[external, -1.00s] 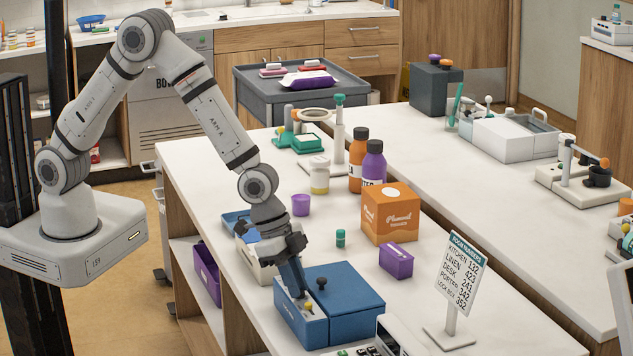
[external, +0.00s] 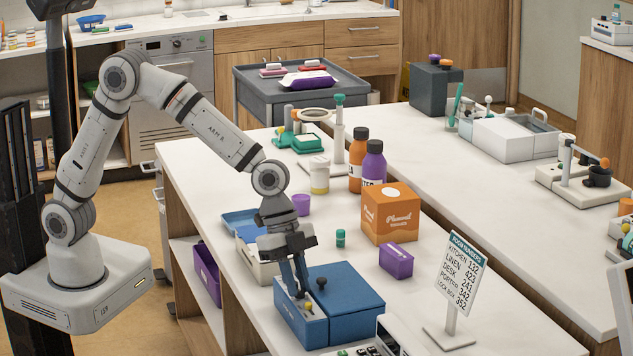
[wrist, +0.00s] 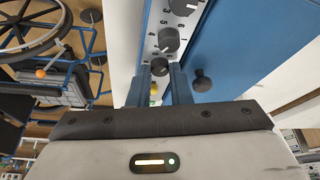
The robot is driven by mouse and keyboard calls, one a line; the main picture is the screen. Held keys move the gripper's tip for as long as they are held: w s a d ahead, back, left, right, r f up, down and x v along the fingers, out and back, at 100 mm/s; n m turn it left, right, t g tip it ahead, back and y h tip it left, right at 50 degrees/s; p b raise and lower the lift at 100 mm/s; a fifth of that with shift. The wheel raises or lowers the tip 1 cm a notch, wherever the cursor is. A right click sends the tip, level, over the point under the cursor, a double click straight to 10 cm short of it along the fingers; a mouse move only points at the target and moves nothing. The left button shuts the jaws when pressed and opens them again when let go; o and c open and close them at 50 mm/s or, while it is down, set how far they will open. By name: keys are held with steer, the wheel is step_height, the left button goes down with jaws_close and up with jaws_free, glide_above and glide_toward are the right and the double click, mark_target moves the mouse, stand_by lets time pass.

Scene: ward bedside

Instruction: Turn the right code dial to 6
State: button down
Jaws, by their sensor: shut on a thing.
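The blue lock box (external: 345,305) sits on the white counter in the external view. In the wrist view, a pale panel with printed numbers carries three dark dials in a row: a far dial (wrist: 183,6), a middle dial (wrist: 168,40) and the dial nearest me (wrist: 160,67). My gripper (wrist: 159,72) is shut on that nearest dial, one finger on each side. My gripper (external: 302,294) points down at the box's left part in the external view. The fingers hide the numbers around the nearest dial, so its setting cannot be read.
A dark knob (external: 322,283) stands on the box close to my fingers. A code sign (external: 460,270), purple box (external: 396,261), orange carton (external: 391,214) and small green-capped vial (external: 340,238) stand to the right. A white case (external: 260,265) is just behind my gripper.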

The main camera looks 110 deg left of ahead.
stand_by(0.4)
steer(key=c, duration=1.6)
jaws_free()
steer(key=shift+r, duration=0.1)
steer(key=v, duration=0.7)
steer(key=shift+r, duration=0.25)
steer(key=shift+s+a, duration=0.1)
steer(key=s+d+r+n+y+p, duration=0.1)
steer(key=s+d+n, duration=0.1)
steer(key=s, duration=1.3)
steer(key=s+d+r+n+g+y+p, duration=0.1)
steer(key=s+d+n, duration=0.1)
steer(key=s, duration=1.4)
steer(key=shift+d+r+n, duration=0.25)
steer(key=shift+r+n, duration=0.15)
steer(key=shift+n, duration=0.4)
